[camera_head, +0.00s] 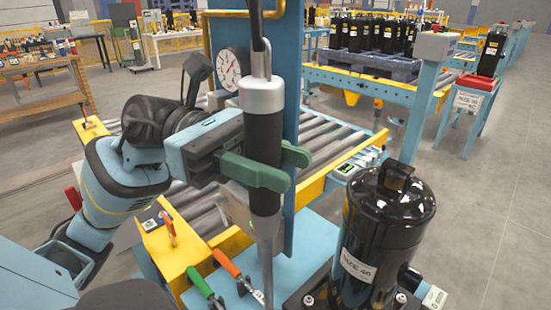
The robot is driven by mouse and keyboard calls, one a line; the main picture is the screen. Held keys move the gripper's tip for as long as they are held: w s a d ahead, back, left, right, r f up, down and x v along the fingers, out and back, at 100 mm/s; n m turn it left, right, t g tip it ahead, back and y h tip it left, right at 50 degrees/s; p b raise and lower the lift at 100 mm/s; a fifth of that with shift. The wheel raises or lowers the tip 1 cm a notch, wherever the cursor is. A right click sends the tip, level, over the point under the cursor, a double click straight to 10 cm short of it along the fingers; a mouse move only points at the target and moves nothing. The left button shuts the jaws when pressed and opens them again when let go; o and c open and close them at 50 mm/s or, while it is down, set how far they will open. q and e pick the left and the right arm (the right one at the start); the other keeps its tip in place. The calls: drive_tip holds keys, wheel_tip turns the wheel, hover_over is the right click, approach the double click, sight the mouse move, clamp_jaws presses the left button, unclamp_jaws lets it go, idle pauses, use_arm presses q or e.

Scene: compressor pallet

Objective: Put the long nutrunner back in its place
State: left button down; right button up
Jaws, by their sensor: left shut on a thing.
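The long nutrunner (264,130) hangs upright in front of a blue post, with a black grip, a silver collar and hook at its top and a long thin shaft running down. My left gripper (267,165) reaches in from the left, and its green fingers are shut around the black body. The shaft's lower end passes in front of the blue bench and leaves the bottom of the picture. The place it belongs to cannot be made out for certain. My right gripper is not in view.
A black compressor (385,230) stands close on the right. A roller conveyor (335,150) and a round gauge (231,67) are behind. Farther back, several compressors sit on a blue pallet (365,65). Open floor lies right.

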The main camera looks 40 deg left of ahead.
use_arm(q)
drive_tip(key=shift+f+b, duration=0.55)
drive_tip(key=shift+f, duration=0.05)
idle(0.3)
drive_tip(key=c, duration=0.9)
unclamp_jaws()
drive_tip(key=shift+f, duration=0.15)
drive_tip(key=s+a+b, duration=0.1)
drive_tip(key=a, duration=0.6)
drive_tip(key=shift+s+a+r+b, duration=0.2)
drive_tip(key=shift+s+a+b, duration=0.05)
drive_tip(key=shift+a+b, duration=0.15)
drive_tip(key=shift+d, duration=0.1)
